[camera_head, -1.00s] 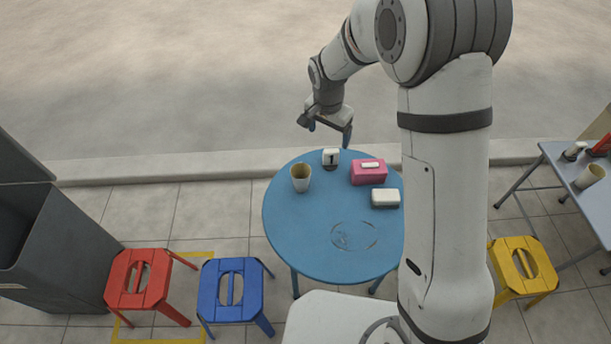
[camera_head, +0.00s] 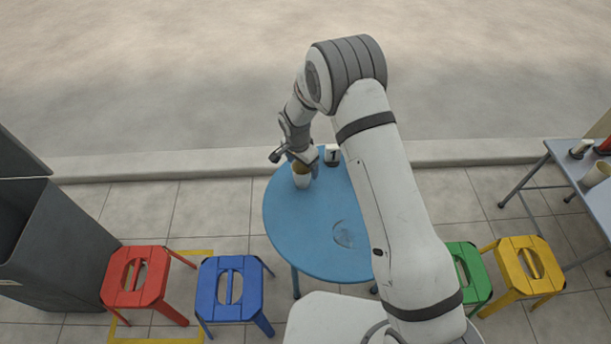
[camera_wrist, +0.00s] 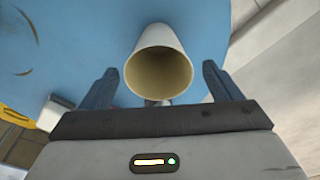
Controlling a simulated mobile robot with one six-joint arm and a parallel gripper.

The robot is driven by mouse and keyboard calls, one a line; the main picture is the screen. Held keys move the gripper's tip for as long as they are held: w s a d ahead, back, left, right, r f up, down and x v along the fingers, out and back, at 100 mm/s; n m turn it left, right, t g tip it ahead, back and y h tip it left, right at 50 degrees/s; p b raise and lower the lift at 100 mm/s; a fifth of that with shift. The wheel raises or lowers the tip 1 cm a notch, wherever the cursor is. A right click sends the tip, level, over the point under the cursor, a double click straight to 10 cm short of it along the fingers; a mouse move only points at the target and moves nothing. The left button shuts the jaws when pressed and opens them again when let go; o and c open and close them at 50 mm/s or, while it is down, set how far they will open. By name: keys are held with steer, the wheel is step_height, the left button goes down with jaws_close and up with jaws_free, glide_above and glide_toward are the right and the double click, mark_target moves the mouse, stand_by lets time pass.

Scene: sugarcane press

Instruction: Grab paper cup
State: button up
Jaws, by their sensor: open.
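The paper cup (camera_head: 301,179) stands upright on the round blue table (camera_head: 290,235), near its far left edge. It is white outside and tan inside. My gripper (camera_head: 302,160) is open at the cup, partly covering its rim in the head view. In the wrist view the cup (camera_wrist: 160,68) sits between the two spread blue fingers of my gripper (camera_wrist: 160,85), with a gap on each side. Neither finger appears to touch it.
A white number block (camera_head: 332,154) stands close to the right of the cup. Red (camera_head: 137,280), blue (camera_head: 230,285), green (camera_head: 470,275) and yellow (camera_head: 525,265) stools surround the table. A grey side table (camera_head: 575,165) stands at the right. My arm hides the table's right part.

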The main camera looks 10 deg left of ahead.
steer(key=shift+w+f, duration=0.1)
steer(key=shift+f, duration=0.6)
steer(key=shift+c, duration=0.3)
steer(key=c, duration=0.9)
steer(key=shift+r, duration=0.15)
steer(key=shift+c, duration=0.2)
